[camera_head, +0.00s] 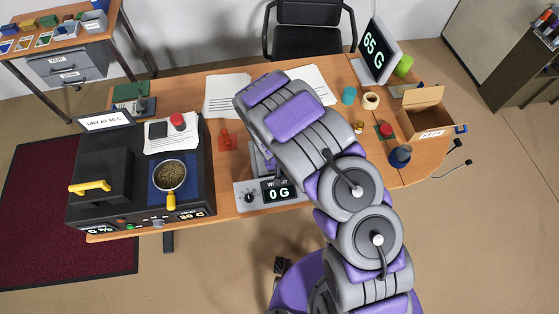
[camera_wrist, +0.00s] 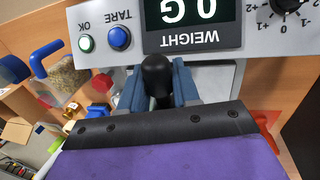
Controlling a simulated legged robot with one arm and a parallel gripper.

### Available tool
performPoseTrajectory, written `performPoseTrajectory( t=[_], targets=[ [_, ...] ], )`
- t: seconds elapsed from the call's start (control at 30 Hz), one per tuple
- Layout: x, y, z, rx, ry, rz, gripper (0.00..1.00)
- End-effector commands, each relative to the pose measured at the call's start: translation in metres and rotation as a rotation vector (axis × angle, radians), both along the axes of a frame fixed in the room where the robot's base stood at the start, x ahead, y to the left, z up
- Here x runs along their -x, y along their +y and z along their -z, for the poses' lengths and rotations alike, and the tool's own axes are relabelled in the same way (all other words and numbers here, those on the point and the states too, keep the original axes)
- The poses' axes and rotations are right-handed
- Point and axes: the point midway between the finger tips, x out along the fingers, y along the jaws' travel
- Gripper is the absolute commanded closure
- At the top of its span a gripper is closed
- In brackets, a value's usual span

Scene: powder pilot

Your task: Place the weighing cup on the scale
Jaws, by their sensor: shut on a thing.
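The scale (camera_head: 244,197) stands at the front middle of the desk and reads 0 G. Its front panel shows upside down in the wrist view (camera_wrist: 244,70), with its weight display. My gripper (camera_wrist: 158,88) is over the scale beside the display, shut on a black rounded thing (camera_wrist: 156,70), likely a handle. What hangs below it is hidden. I cannot tell whether this is the weighing cup or whether it touches the scale. A clear cup with grain and a blue handle (camera_wrist: 62,80) shows at left in the wrist view. My arm hides the gripper in the head view.
Left of the scale stands a black dryer (camera_head: 90,212) with a yellow-handled pan of grain (camera_head: 171,191). A red object (camera_head: 227,139) and papers (camera_head: 226,96) lie on the desk. At right are an open cardboard box (camera_head: 426,116) and a monitor reading 65 G (camera_head: 375,52).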

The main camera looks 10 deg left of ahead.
Motion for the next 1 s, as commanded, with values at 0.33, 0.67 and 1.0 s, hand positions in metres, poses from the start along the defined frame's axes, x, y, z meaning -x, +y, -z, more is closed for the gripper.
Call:
performPoseTrajectory(
  t=[0.33,0.67,1.0],
  targets=[
    [-0.046,0.021,0.005,-0.004,-0.001,0.001,1.0],
    [-0.053,0.023,0.017,0.0,0.001,0.001,1.0],
    [-0.053,0.024,0.04,-0.002,-0.002,0.001,1.0]
  ],
)
